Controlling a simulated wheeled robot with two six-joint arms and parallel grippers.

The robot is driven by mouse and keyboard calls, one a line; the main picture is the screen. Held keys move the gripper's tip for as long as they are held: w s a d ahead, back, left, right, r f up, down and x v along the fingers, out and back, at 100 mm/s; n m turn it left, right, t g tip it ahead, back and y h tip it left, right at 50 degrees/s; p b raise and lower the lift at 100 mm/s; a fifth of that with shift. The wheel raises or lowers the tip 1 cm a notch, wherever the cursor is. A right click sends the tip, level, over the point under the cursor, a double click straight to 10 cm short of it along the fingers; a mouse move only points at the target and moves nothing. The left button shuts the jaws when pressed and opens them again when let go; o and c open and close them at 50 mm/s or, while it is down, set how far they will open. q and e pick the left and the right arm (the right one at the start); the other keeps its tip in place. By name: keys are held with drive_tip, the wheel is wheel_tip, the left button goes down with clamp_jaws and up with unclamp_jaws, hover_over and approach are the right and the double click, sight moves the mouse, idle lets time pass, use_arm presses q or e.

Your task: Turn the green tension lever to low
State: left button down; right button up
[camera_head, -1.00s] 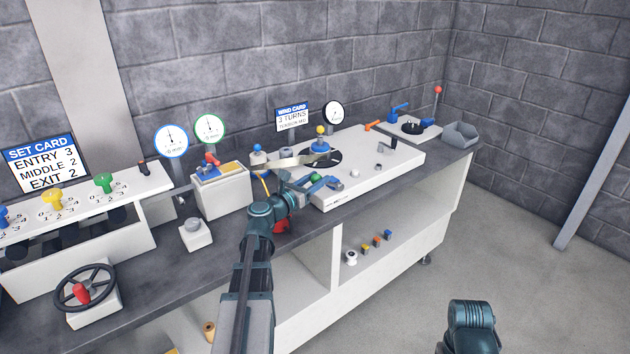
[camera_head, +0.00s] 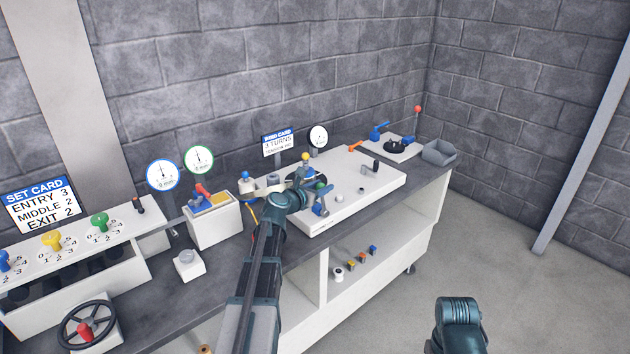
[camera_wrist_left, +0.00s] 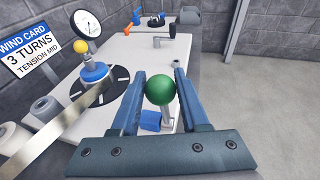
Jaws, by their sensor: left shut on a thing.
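The green tension lever shows in the left wrist view as a green ball knob (camera_wrist_left: 160,91) on a pale post, standing between the two fingers. My left gripper (camera_wrist_left: 158,98) is shut on this knob. In the head view, my left gripper (camera_head: 319,203) is over the front left part of the white winding unit (camera_head: 352,206), and its blue fingers cover much of the lever. The lever's scale marks cannot be made out. Of my right arm only a dark link shows at the bottom right of the head view; its gripper is out of view.
A metal strip (camera_wrist_left: 52,132) runs to the black reel (camera_wrist_left: 112,88) beside my left fingers. A wind card (camera_head: 278,142) reads 3 turns, tension mid. A dial gauge (camera_head: 318,136) stands behind. A black crank (camera_head: 375,165) and orange lever (camera_head: 354,148) are farther right.

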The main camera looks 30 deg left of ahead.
use_arm(q)
drive_tip(key=shift+w+d, duration=0.3)
drive_tip(key=shift+w, duration=0.2)
drive_tip(key=shift+w+d, duration=0.2)
drive_tip(key=shift+w, duration=0.05)
drive_tip(key=c, duration=0.9)
unclamp_jaws()
drive_tip(key=o, duration=0.5)
drive_tip(key=shift+w+d, duration=0.15)
drive_tip(key=shift+c, duration=0.2)
drive_tip(key=shift+s+a, duration=0.2)
drive_tip(key=shift+s, duration=0.05)
drive_tip(key=p+v, duration=0.3)
drive_tip(key=v, duration=1)
drive_tip(key=shift+s+r, duration=0.15)
drive_tip(key=shift+r, duration=0.05)
